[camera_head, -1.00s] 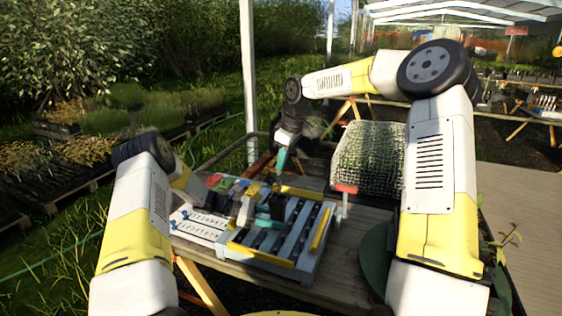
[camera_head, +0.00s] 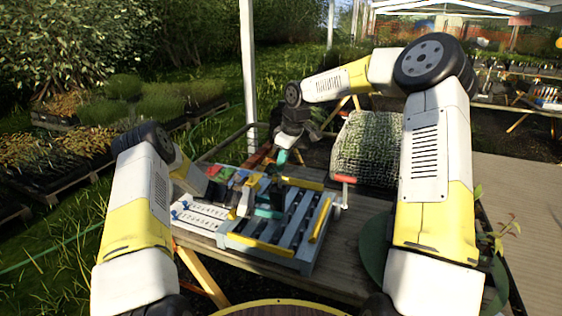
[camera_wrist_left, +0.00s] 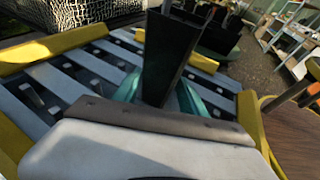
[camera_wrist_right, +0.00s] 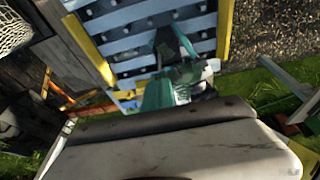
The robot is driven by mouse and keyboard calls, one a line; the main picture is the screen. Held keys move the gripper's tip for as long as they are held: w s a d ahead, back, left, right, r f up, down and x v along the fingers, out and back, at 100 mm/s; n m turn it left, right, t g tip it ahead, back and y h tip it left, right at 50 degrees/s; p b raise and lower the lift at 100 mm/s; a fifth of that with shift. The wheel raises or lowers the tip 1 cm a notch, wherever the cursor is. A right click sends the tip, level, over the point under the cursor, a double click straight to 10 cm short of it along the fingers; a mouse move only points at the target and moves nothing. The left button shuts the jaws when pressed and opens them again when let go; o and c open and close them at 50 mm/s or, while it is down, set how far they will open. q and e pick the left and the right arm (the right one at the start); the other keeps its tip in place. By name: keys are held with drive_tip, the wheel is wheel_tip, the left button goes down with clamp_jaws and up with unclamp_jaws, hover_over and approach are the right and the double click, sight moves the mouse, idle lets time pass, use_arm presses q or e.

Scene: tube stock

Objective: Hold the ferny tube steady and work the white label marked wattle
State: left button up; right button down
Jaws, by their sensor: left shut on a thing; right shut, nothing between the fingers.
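My left gripper (camera_head: 264,212) is shut on a dark square tube (camera_wrist_left: 168,58), which stands up between the teal fingers over the slatted rack (camera_wrist_left: 68,88). In the left wrist view the tube leans slightly. My right gripper (camera_head: 283,157) is shut and empty, above and beyond the left one in the head view. In the right wrist view its teal fingers (camera_wrist_right: 168,90) show near the rack, close to a dark tube shape. I cannot make out the white label or its lettering. The plant in the held tube is not clear either.
The grey rack with yellow bars (camera_head: 262,247) sits on the wooden table. A pale lettered board (camera_head: 200,214) lies left of it, with coloured blocks behind. A wire-mesh crate (camera_head: 367,152) stands behind right. A green disc (camera_head: 373,252) lies at the right, partly behind my right arm.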

drive_tip(key=shift+f, duration=0.4)
drive_tip(key=shift+f, duration=0.25)
drive_tip(key=c, duration=1.7)
unclamp_jaws()
drive_tip(key=shift+r, duration=0.1)
drive_tip(key=v, duration=1.2)
use_arm(q)
drive_tip(key=o, duration=1)
drive_tip(key=shift+a, duration=0.1)
